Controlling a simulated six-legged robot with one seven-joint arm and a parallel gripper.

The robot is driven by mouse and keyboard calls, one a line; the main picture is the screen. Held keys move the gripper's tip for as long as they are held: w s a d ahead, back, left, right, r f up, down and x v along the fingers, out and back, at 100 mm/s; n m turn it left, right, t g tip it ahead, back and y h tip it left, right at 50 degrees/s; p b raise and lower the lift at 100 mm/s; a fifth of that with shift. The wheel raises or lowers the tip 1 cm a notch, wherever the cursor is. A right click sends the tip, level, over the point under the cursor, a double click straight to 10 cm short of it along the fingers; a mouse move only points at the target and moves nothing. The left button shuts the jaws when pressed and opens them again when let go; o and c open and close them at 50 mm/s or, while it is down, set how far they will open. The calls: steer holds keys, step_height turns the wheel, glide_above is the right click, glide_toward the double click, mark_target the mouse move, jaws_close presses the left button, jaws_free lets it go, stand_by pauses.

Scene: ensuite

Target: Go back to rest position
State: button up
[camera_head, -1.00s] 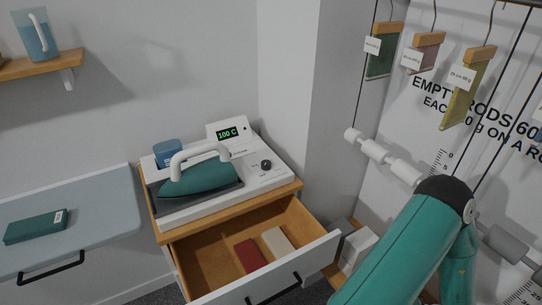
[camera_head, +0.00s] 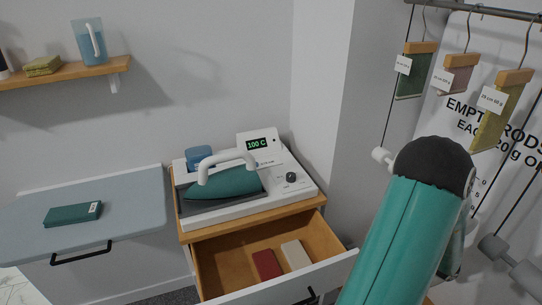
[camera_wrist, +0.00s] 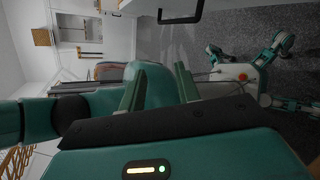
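My teal arm (camera_head: 405,240) rises at the right of the head view, its dark joint bent at the top. My gripper is out of the head view. In the wrist view my gripper (camera_wrist: 160,80) has its two green fingers apart, with a gap between them. No held object shows in the gap; a teal part of my own arm appears behind it. My own white body with a red button and teal legs shows at the right of the wrist view.
A teal iron (camera_head: 232,183) sits on its station above an open drawer (camera_head: 225,262) holding red and white blocks. A grey-blue board (camera_head: 120,215) bears a green box (camera_head: 73,214). Tagged hanging swatches (camera_head: 414,72) are near my arm at right. A shelf (camera_head: 60,75) holds a jug.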

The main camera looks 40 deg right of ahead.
steer(key=w+a+r+n+g+h, duration=0.65)
steer(key=w+a+r+n, duration=0.7)
steer(key=n, duration=0.65)
steer(key=w+a+r+n+t+h, duration=0.1)
steer(key=a+r+n+t+h, duration=0.1)
steer(key=a+r+n, duration=0.3)
steer(key=w+a+r+n+t+h, duration=0.1)
steer(key=a+r+n, duration=0.4)
steer(key=a+n, duration=0.5)
steer(key=shift+w+a+n+t+h, duration=0.15)
steer(key=shift+n+t+h, duration=0.7)
steer(key=shift+n+t, duration=0.2)
